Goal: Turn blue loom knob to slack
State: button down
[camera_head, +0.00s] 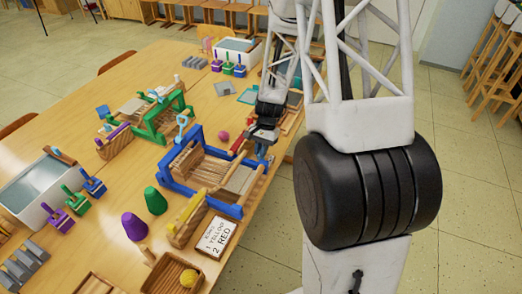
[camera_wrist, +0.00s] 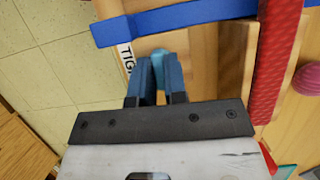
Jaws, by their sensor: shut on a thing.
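The blue loom (camera_head: 228,209) stands on the long table in the head view, with wooden slats and pale threads in its frame. Its blue bar (camera_wrist: 190,17) crosses the top of the wrist view. My gripper (camera_head: 262,140) is at the loom's far right corner and hides most of the knob there. In the wrist view my gripper (camera_wrist: 155,82) is shut on a light blue knob (camera_wrist: 158,58), which shows between and beyond the fingers. A white label (camera_wrist: 126,60) left of the fingers reads "TIG", the rest hidden. The knob's exact setting cannot be read.
Floor lies beyond the table's right edge.

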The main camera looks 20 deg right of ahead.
jog(key=shift+m, duration=0.4)
jog(key=c, duration=1.2)
grip_release()
jog(key=shift+o, duration=0.2)
jog(key=v, duration=0.7)
jog(key=shift+d+r, duration=0.2)
jog(key=shift+r, duration=0.15)
